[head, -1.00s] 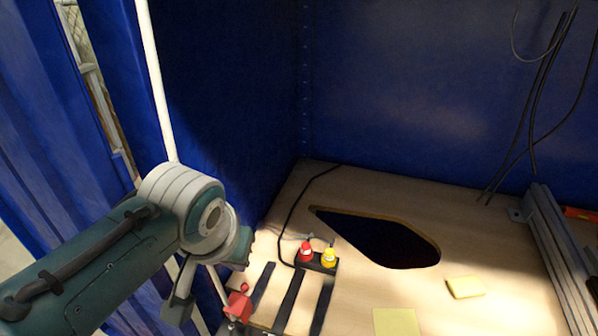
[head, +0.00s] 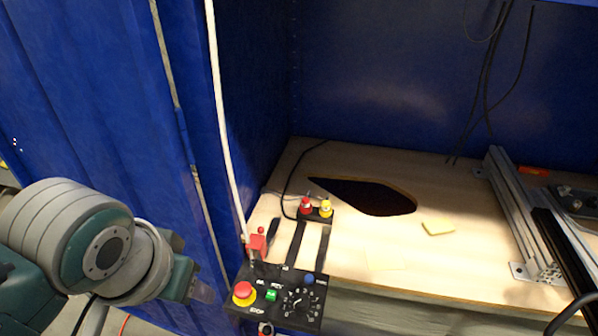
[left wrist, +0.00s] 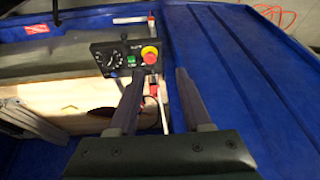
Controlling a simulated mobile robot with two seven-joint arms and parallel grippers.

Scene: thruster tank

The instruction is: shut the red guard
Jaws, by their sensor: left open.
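The red guard (head: 257,242) is a small red piece behind the black control box (head: 277,297), with a round red tip above it. It seems to stand up, but it is too small to tell its exact angle. My right gripper is out of view.
The box carries a red stop button (head: 243,291), a green button (head: 271,295) and a dial (head: 299,303). A white pole (head: 222,120) rises beside the guard. Red and yellow knobs (head: 316,209), a dark cutout (head: 368,195) and a sponge (head: 438,228) lie beyond on the wooden board.

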